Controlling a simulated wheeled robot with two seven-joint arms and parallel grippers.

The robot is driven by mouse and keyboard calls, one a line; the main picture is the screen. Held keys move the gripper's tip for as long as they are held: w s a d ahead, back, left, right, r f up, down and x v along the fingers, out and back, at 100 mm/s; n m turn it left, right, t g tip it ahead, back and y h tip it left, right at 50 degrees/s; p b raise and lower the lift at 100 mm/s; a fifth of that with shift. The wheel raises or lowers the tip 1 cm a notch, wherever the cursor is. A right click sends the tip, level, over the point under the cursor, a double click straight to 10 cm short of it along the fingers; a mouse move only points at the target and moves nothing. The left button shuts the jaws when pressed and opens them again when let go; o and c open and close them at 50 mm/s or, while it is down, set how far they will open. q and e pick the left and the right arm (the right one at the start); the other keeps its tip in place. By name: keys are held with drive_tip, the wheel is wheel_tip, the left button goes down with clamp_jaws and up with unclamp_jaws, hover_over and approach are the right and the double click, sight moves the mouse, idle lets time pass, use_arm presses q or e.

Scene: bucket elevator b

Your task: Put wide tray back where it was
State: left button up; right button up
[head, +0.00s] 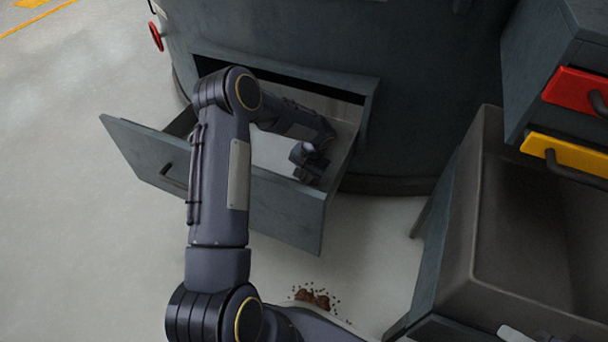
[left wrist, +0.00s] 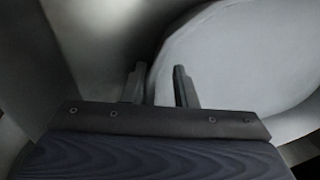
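The wide tray (head: 285,208) looks like the broad blue-grey drawer that sticks out of the round dark machine base (head: 420,130) in the head view. Its front panel has a dark handle (head: 174,177), partly behind my left arm. My left gripper (head: 309,168) is over the drawer's inside, near its right wall. In the left wrist view its two fingers (left wrist: 159,72) stand apart. The edge of a pale rounded surface (left wrist: 235,60) shows between and beyond them; I cannot tell whether they touch it. My right gripper is out of view.
A deep open grey bin (head: 485,180) stands at the right. Above it are a red drawer handle plate (head: 575,90) and a yellow one (head: 565,152). Brown crumbs (head: 313,298) lie on the floor. The floor (head: 70,240) at the left is clear.

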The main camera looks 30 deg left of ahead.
use_arm(q)
drive_tip(key=s+a+p+v, duration=0.1)
drive_tip(key=s+p+v, duration=0.1)
drive_tip(key=v, duration=0.8)
drive_tip(key=s+a+p+v, duration=0.1)
drive_tip(key=s+p+v, duration=0.1)
drive_tip(key=v, duration=0.8)
drive_tip(key=s+d+r+n+t+h, duration=0.1)
drive_tip(key=s+d+r+t+h, duration=0.1)
drive_tip(key=s+r, duration=0.75)
drive_tip(key=s+d+r+t+h, duration=0.1)
drive_tip(key=s+d, duration=0.3)
drive_tip(key=s, duration=0.4)
drive_tip(key=s+d+r+t+h, duration=0.1)
drive_tip(key=s+d+t+h, duration=0.1)
drive_tip(key=s, duration=0.6)
drive_tip(key=shift+s+d+r+n+t+h, duration=0.35)
drive_tip(key=shift+d+h, duration=0.35)
drive_tip(key=shift+d, duration=0.25)
drive_tip(key=shift+f, duration=0.1)
